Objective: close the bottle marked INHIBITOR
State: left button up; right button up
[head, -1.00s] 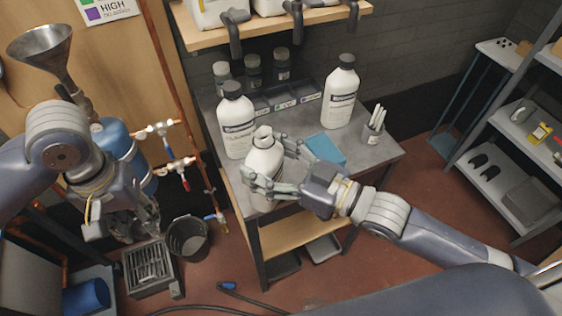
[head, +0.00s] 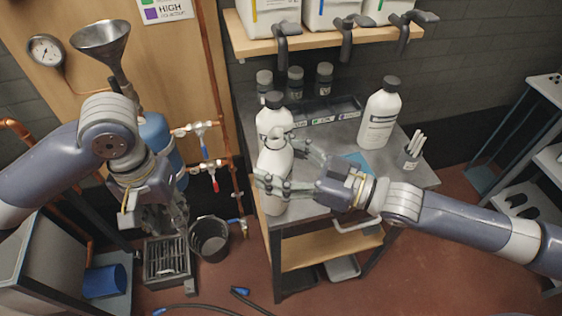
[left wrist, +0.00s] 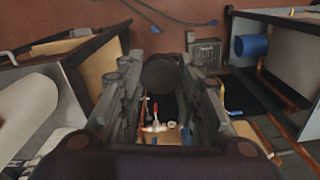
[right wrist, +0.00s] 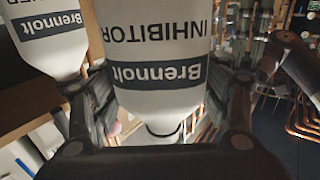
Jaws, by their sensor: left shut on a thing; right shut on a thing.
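The white INHIBITOR bottle (right wrist: 160,50) is between the fingers of my right gripper (right wrist: 160,100), which is shut on it. In the head view the bottle (head: 274,160) is roughly upright at the bench's front left corner. Its neck is open, with no cap on it. I cannot tell whether its base touches the bench. My left gripper (head: 172,215) is left of the bench and well apart from the bottle. In the left wrist view a dark round thing, seemingly a black cap (left wrist: 160,73), is held between its fingers.
Two capped white bottles stand on the bench, one behind the held bottle (head: 273,118) and one further right (head: 380,115). A pen cup (head: 411,152) is at the right. A funnel (head: 101,40), pipes with valves (head: 205,150) and a bucket (head: 209,240) are near my left arm.

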dwell(0.4)
pick_arm(q)
jog(key=w+d+r, duration=1.1)
jog(key=d+r, duration=0.4)
jog(key=s+d+r+n, duration=0.1)
jog(key=d+r, duration=0.2)
jog(key=s+d+r+n, duration=0.1)
jog(key=d+r, duration=0.1)
jog(key=r, duration=0.1)
jog(key=shift+s+d, duration=0.25)
jog(key=shift+d, duration=0.15)
jog(key=shift+s+r+n, duration=0.2)
jog(key=shift+r+n, duration=0.05)
jog(key=shift+n, duration=0.05)
jog(key=shift+w, duration=0.1)
jog(key=shift+f, duration=0.1)
